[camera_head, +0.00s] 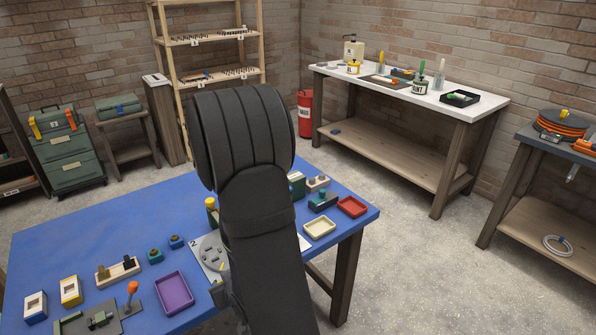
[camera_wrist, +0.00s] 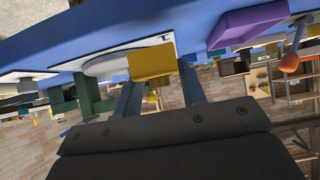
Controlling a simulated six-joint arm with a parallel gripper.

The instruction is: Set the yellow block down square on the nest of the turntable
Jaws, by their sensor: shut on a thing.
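The yellow block (camera_wrist: 150,64) is between my fingertips in the wrist view. My gripper (camera_wrist: 158,82) is shut on it. The turntable (camera_wrist: 103,66) shows behind the block as a pale round disc, partly covered by it. In the head view the grey turntable (camera_head: 211,252) lies on the blue table, on a pale plate marked 2. My dark arm hides its right side, and my gripper and the block cannot be made out there. I cannot tell whether the block touches the nest or how square it sits.
On the blue table (camera_head: 75,235), a purple tray (camera_head: 174,293) and an orange-knobbed lever (camera_head: 132,290) stand left of the turntable. A cream tray (camera_head: 319,228) and red tray (camera_head: 352,207) lie to the right. A yellow-topped post (camera_head: 211,203) stands just behind the turntable.

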